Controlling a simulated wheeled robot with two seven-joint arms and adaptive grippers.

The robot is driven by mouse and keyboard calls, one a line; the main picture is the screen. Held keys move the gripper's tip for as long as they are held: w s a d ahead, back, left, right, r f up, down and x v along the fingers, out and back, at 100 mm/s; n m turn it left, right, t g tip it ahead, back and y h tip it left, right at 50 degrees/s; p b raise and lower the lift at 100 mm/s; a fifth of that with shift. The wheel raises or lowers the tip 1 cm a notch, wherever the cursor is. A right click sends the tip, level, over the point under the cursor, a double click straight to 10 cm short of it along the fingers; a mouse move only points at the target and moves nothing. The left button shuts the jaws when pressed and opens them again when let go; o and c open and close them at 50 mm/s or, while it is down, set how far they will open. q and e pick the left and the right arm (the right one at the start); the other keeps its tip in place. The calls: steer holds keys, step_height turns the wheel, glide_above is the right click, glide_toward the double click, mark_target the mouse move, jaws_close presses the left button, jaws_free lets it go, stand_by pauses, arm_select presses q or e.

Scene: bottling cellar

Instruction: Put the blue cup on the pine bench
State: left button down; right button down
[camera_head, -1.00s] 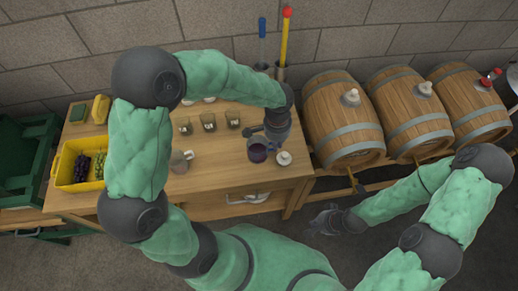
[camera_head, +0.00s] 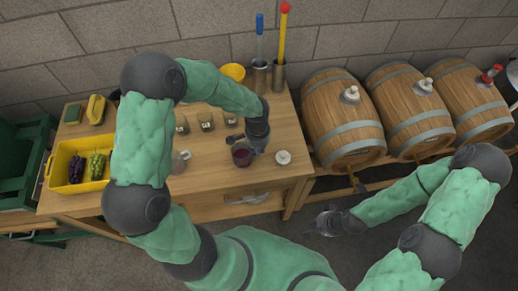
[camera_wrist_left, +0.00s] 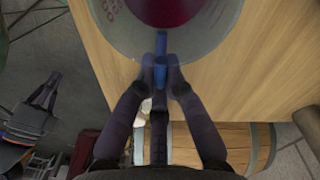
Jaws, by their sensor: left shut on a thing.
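The cup (camera_head: 242,157) has a pale, see-through-looking body with dark red contents; its blue handle (camera_wrist_left: 160,62) shows in the left wrist view. My left gripper (camera_head: 258,146) is shut on this handle, with the fingertips (camera_wrist_left: 162,76) on either side of it. The cup looks upright above the front right part of the pine bench (camera_head: 215,178); I cannot tell whether its base touches the wood. My right gripper (camera_head: 322,228) hangs low in front of the barrels, away from the bench, and its jaws are too small to read.
A round white-topped item (camera_head: 283,157) stands just right of the cup. Several small glasses (camera_head: 206,121) stand behind, and a glass mug (camera_head: 180,161) to the left. A yellow crate (camera_head: 62,180) with grapes is at the far left.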

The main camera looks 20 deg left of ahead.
arm_select(q)
steer(key=c, duration=1.8)
jaws_free()
steer(key=shift+f, duration=0.1)
steer(key=o, duration=0.5)
steer(key=shift+c, duration=0.2)
steer(key=shift+r, duration=0.2)
step_height(320, 180, up, 12)
steer(key=p, duration=0.2)
steer(key=shift+a+p, duration=0.2)
steer(key=shift+p, duration=0.15)
steer(key=shift+s+f, duration=0.1)
